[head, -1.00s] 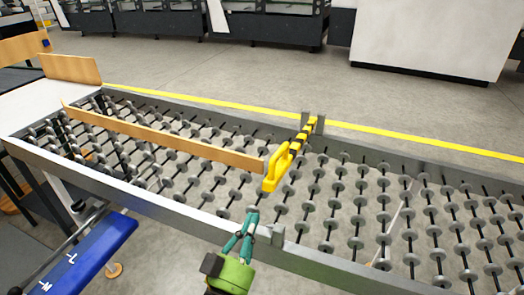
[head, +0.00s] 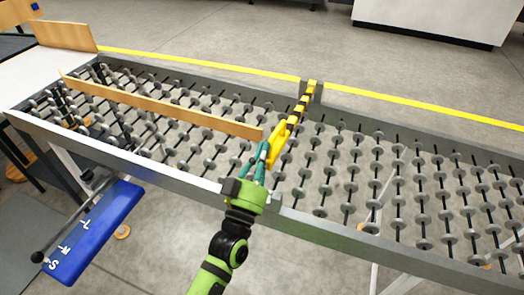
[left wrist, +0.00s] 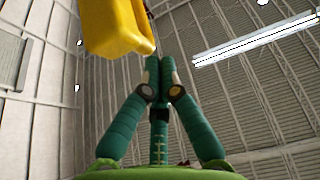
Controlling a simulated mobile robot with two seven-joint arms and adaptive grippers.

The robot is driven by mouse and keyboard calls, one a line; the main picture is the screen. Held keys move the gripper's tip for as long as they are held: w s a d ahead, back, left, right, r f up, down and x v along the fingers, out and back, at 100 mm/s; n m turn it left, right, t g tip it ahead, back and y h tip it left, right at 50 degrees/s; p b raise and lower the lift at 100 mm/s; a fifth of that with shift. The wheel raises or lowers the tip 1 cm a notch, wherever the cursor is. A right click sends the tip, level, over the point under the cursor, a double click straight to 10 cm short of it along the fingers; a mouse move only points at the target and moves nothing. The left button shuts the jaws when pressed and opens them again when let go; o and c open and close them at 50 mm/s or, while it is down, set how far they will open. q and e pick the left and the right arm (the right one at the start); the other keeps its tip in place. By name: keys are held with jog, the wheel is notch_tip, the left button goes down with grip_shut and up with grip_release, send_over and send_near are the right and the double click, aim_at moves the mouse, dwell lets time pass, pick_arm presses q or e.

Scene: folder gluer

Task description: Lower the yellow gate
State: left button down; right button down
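The yellow gate (head: 284,133) is a long bar with black marks, joined to a bracket on the far rail of the roller conveyor (head: 400,232). It reaches over the rollers towards the near rail, and its near end appears raised above them. My left gripper (head: 263,150) is at the left of the gate's near end, which it partly hides. In the left wrist view, the teal fingers (left wrist: 160,60) meet at their tips with nothing seen between them. The yellow gate (left wrist: 112,28) is just above and left of the tips; contact is unclear. My right gripper is not in view.
A long wooden guide (head: 165,108) lies along the conveyor left of the gate. A blue lettered panel (head: 95,232) sticks out below the near rail at left. A small bracket stands on the near rail by my arm. The rollers to the right are clear.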

pick_arm(q)
jog(key=shift+f, duration=0.4)
